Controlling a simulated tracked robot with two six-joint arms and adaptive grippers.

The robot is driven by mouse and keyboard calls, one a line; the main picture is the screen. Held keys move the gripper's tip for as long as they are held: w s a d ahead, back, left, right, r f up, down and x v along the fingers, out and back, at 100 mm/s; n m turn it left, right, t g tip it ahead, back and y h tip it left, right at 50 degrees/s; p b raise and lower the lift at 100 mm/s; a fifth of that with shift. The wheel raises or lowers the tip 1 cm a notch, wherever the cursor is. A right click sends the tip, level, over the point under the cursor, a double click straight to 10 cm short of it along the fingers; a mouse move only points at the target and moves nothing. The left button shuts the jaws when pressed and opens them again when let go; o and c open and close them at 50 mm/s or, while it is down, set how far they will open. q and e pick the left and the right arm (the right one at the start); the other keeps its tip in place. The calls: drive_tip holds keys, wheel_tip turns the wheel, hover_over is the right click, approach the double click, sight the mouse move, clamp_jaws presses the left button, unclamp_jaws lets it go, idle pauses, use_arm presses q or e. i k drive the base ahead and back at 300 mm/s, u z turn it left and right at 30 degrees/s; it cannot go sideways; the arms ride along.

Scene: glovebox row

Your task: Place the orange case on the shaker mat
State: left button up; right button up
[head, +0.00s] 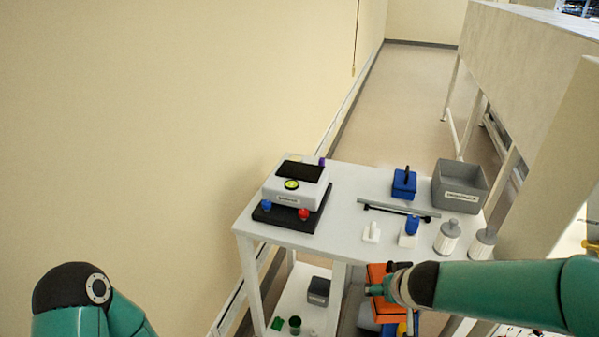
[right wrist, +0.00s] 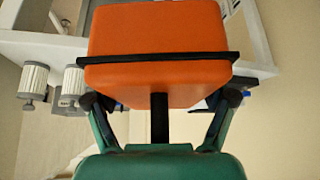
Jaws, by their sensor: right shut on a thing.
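The orange case (head: 376,272) is in my right gripper (head: 378,288), low in front of the white table's front edge in the head view. In the right wrist view the orange case (right wrist: 158,45) fills the upper middle, with a dark band around it and a black post below it. The fingers of my right gripper (right wrist: 160,105) show on both sides of that post. A white shaker unit (head: 290,192) stands at the table's left end. A black mat (head: 301,172) lies on its top and looks bare. My left gripper is outside the view.
The white table (head: 340,200) also bears a grey bin (head: 460,186), a blue case (head: 404,184), a dark bar and several small bottles on the right. Red and blue knobs sit at the shaker's front. A lower shelf (head: 300,305) holds small items.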

sight(306, 176)
drive_tip(key=u, duration=0.05)
drive_tip(key=i, duration=1)
drive_tip(key=z, duration=0.05)
